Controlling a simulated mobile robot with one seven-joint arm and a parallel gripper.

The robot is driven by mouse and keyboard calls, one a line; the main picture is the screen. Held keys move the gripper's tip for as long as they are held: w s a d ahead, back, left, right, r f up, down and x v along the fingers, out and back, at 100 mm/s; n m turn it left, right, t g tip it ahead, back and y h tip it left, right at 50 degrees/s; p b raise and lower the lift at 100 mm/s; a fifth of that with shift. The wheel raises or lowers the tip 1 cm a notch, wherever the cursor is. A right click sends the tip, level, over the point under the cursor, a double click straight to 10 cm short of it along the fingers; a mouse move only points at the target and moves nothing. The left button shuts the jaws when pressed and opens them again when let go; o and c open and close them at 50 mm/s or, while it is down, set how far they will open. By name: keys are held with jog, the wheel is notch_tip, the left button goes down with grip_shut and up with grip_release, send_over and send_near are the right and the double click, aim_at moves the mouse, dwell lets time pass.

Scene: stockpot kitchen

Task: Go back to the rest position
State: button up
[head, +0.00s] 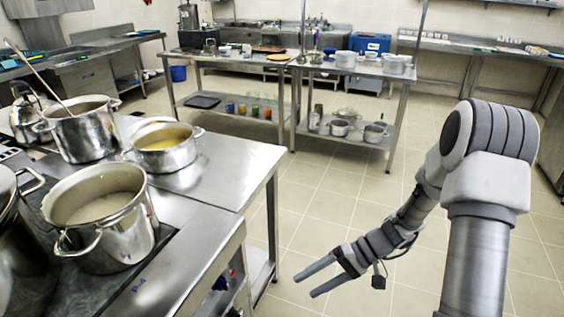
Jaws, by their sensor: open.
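My gripper (322,276) is open and empty in the head view, in front of and to the right of the steel stove counter. Its two fingers point left and are apart, with tiled floor behind them. My arm stands at the right of the picture and bends down to the gripper. No object touches the fingers.
Several steel pots stand at the left, among them a large stockpot (98,215), a pot with yellow contents (164,146) and a pot with a ladle (82,128). The counter's corner (262,160) is left of my gripper. Shelved tables (240,66) stand behind; the floor (335,195) between is clear.

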jog(key=s+d+r+t+h+p, duration=0.2)
jog(key=s+r+h, duration=0.1)
jog(key=r, duration=0.8)
jog(key=s+d+r+t+h+p, duration=0.2)
jog(key=s+r, duration=0.4)
jog(key=r, duration=0.5)
jog(key=s+d+r+t+h+p, duration=0.2)
jog(key=s+r+t+h, duration=0.2)
jog(key=r, duration=0.7)
jog(key=shift+s+d+m+h+p, duration=0.3)
jog(key=shift+s+d+h, duration=0.1)
jog(key=shift+h, duration=0.7)
jog(key=shift+f, duration=0.1)
jog(key=shift+c, duration=0.2)
jog(key=c, duration=0.4)
jog(key=shift+o, duration=0.2)
jog(key=shift+a, duration=0.2)
